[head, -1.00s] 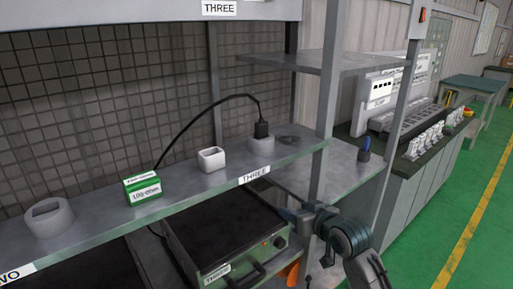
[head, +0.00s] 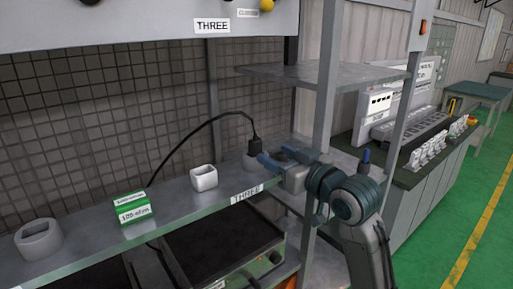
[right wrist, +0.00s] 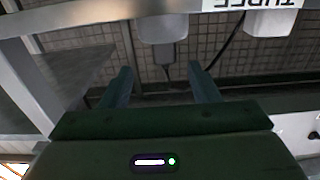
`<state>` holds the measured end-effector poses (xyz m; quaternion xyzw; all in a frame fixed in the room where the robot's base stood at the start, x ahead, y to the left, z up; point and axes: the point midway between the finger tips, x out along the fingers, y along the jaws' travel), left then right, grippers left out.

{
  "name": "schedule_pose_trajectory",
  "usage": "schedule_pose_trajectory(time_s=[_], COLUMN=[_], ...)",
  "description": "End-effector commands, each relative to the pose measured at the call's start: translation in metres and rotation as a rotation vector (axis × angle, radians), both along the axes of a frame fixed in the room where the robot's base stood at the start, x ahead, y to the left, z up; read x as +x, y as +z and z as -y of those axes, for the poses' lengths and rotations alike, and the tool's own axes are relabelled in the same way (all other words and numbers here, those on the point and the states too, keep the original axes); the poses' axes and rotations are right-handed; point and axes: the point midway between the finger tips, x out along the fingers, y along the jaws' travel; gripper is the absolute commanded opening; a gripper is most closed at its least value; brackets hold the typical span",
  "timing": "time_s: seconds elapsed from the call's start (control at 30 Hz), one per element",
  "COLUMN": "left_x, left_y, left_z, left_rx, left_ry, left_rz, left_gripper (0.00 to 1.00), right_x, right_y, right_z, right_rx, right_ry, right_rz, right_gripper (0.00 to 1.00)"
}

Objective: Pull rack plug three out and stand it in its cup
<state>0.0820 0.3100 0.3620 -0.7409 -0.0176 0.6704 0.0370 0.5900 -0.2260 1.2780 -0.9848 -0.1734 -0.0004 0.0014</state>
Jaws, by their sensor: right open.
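The black plug (head: 254,146) stands upright at the right part of the shelf, with its black cord (head: 205,124) arching left. A white square cup (head: 204,177) stands empty left of the plug. My left gripper is not in view.
The shelf (head: 170,209) bears a THREE label (head: 247,193), a green-and-white 100-ohm box (head: 132,207) and a grey cup (head: 40,239) at left. A metal post (head: 326,80) rises right behind my right gripper. A hot plate (head: 220,245) sits below.

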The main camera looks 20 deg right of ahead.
Motion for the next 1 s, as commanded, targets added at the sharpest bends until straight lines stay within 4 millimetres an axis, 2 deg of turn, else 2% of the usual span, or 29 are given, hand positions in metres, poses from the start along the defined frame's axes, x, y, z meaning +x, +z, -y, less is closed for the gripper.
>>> schedule_pose_trajectory(time_s=[0.1,0.37,0.5,0.63,0.77,0.97,1.0], left_x=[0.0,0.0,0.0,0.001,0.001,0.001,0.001], left_y=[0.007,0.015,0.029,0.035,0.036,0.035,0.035], left_z=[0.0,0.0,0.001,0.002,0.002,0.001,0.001], left_rx=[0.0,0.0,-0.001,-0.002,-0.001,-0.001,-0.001], left_ry=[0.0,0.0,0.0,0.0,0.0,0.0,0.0], left_rz=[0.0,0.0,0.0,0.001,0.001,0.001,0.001], left_gripper=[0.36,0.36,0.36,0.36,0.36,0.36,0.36], right_x=[0.016,0.032,0.05,0.066,0.073,0.073,0.073], right_y=[0.002,0.002,0.003,0.001,-0.001,-0.002,-0.002], right_z=[-0.006,-0.013,-0.022,-0.028,-0.03,-0.03,-0.03], right_rx=[0.005,0.002,0.005,0.002,0.001,0.0,0.0], right_ry=[0.001,0.0,0.002,0.0,-0.001,-0.001,-0.001], right_rz=[-0.002,-0.003,-0.005,-0.003,0.0,0.0,0.0], right_gripper=[0.55,0.55,0.55,0.55,0.55,0.55,0.48])
